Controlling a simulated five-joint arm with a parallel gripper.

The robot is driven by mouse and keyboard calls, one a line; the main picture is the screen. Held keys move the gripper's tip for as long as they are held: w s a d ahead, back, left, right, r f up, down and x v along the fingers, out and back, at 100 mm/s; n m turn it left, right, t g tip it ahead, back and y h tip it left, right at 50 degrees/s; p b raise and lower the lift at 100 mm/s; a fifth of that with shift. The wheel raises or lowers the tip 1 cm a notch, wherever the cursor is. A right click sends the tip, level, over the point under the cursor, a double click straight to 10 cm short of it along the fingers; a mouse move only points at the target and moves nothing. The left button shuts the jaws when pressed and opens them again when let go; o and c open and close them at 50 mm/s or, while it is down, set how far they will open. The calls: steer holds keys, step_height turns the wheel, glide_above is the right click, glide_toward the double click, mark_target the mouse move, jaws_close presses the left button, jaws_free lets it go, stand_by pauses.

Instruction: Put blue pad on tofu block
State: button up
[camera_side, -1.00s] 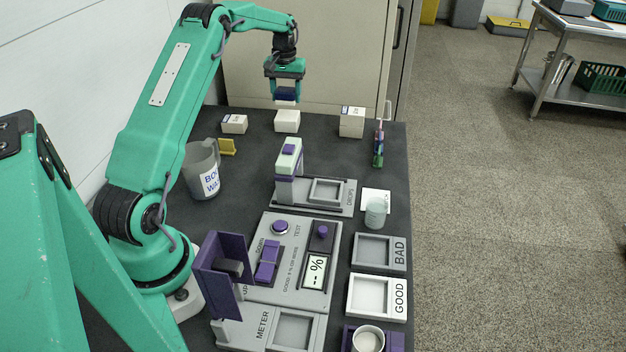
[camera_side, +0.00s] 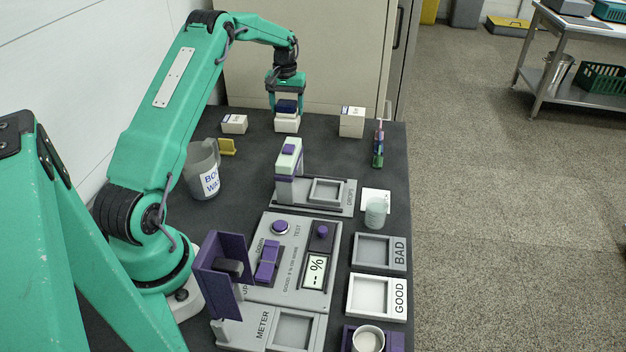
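The tofu block (camera_side: 287,125) is a white block at the back of the dark table, in line with two other pale blocks. The blue pad (camera_side: 287,106) is dark blue and sits between the fingers of my gripper (camera_side: 286,108), right above the tofu block. My gripper points straight down and appears shut on the pad. The pad looks level and at or very close to the block's top; I cannot tell whether they touch. The fingers hide the pad's sides.
Pale blocks flank it at left (camera_side: 234,124) and right (camera_side: 351,122). A press-like unit (camera_side: 289,170) and a meter panel (camera_side: 285,250) fill the middle front.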

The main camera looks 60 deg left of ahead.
mark_target(287, 102)
steer(key=shift+o, duration=0.7)
steer(key=shift+r, duration=0.1)
step_height(287, 102, up, 12)
stand_by(0.3)
steer(key=shift+d+r, duration=0.15)
stand_by(0.4)
